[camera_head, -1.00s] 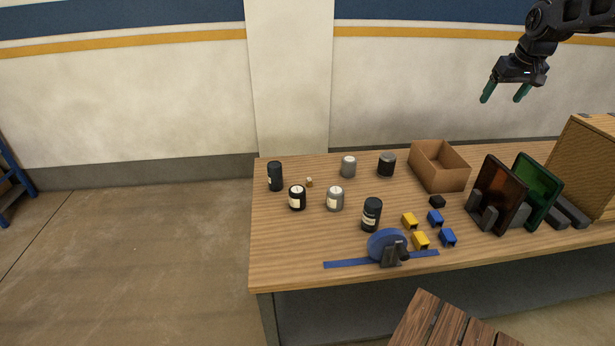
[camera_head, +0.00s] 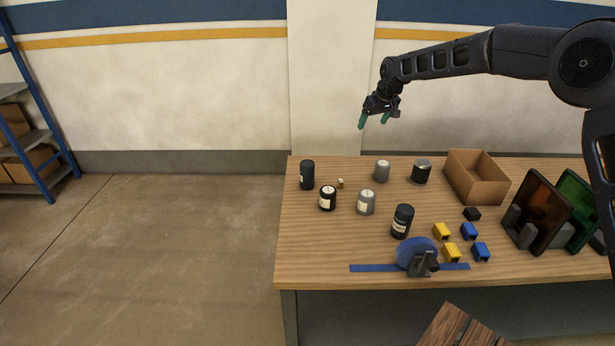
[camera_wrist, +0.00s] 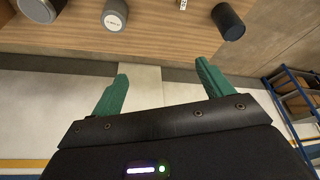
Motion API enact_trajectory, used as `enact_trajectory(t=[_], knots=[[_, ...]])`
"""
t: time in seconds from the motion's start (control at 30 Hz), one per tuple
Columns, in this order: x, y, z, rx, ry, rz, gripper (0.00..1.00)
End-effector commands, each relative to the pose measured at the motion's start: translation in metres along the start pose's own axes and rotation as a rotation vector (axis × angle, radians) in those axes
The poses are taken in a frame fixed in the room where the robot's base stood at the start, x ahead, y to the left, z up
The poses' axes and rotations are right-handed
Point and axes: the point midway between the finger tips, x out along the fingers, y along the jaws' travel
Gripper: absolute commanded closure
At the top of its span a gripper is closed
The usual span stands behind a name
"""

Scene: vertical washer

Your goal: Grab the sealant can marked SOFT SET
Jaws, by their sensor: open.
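Several cylindrical cans stand upright on the wooden table. They are a tall dark can (camera_head: 307,174), a black can with a pale label (camera_head: 327,199), a grey can with a pale label (camera_head: 366,203), a plain-looking grey can (camera_head: 382,171), a black can with a silvery top (camera_head: 421,172) and a larger dark labelled can (camera_head: 402,222). No label is readable, so I cannot tell which is SOFT SET. My gripper (camera_head: 374,120) is open and empty, above the table's back edge. In the wrist view its green fingers (camera_wrist: 161,72) are apart, with the grey can (camera_wrist: 115,14) beyond them.
A tiny tan item (camera_head: 340,183) sits among the cans. A cardboard box (camera_head: 478,180) stands at the back right. A blue tape dispenser (camera_head: 415,256), yellow and blue blocks (camera_head: 452,252) and upright coloured panels (camera_head: 545,210) occupy the front and right.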

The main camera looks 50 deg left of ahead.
Motion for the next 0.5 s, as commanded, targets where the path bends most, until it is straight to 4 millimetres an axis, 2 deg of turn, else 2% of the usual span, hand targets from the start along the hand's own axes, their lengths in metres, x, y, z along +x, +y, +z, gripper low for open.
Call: enact_trajectory(t=[0.03,0.1,0.3,0.4,0.5], knots=[[0.021,-0.024,-0.009,-0.026,-0.002,-0.014,0.21],[0.047,-0.053,-0.019,-0.058,-0.002,-0.031,0.21],[0.11,-0.133,-0.037,-0.139,0.003,-0.073,0.21],[0.131,-0.162,-0.041,-0.165,0.004,-0.087,0.21],[0.144,-0.179,-0.042,-0.181,0.005,-0.095,0.21]])
